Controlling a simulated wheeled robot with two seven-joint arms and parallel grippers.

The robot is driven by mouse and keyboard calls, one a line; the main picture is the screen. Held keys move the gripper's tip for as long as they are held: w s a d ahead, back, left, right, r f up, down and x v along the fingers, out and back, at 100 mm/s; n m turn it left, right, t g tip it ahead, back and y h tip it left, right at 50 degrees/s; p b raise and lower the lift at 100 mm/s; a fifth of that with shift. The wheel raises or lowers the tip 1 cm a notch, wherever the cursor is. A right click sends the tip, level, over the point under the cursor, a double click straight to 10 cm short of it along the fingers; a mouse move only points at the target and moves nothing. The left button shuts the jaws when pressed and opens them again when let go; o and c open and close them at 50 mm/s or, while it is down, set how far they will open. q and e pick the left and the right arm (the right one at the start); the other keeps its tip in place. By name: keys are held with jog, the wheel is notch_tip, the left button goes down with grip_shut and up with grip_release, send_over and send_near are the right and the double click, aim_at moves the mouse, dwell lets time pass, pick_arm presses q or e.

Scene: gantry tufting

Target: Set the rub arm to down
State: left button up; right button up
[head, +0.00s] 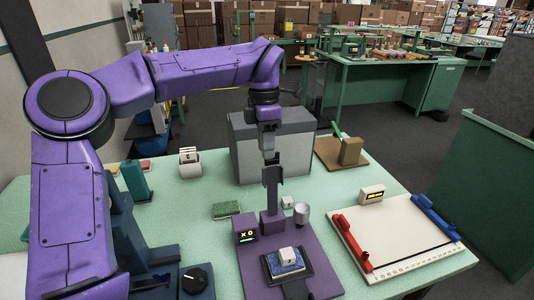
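A purple station (312,252) stands at the front middle of the pale green table, with a small lit display box (246,231) at its back left. A grey upright piece (272,180), which looks like the rub arm, rises from a purple block at its back and stands about vertical. In front of it, a white block (287,255) sits on a blue pad in a dark tray. My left gripper (269,157) points down at the top of the upright piece. I cannot tell whether they touch or whether the fingers are closed. My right gripper is not in view.
A silver cup (302,214) and a small white cube (287,202) stand close to the upright piece. A green sponge (226,210) lies to the left. A large grey box (245,150) stands behind. A white board (400,238) with red and blue handles fills the right.

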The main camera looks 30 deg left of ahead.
aim_at(273, 170)
pick_arm(q)
jog(key=w+f, duration=0.1)
jog(key=f, duration=0.1)
jog(key=w+f, duration=0.1)
jog(key=f, duration=0.1)
jog(key=shift+w+d, duration=0.2)
jog(key=shift+s+a+r, duration=0.1)
jog(key=shift+s+r, duration=0.1)
jog(key=shift+s, duration=0.1)
jog(key=shift+s+r, duration=0.1)
jog(key=shift+s, duration=0.2)
jog(key=shift+c, duration=1.2)
grip_shut()
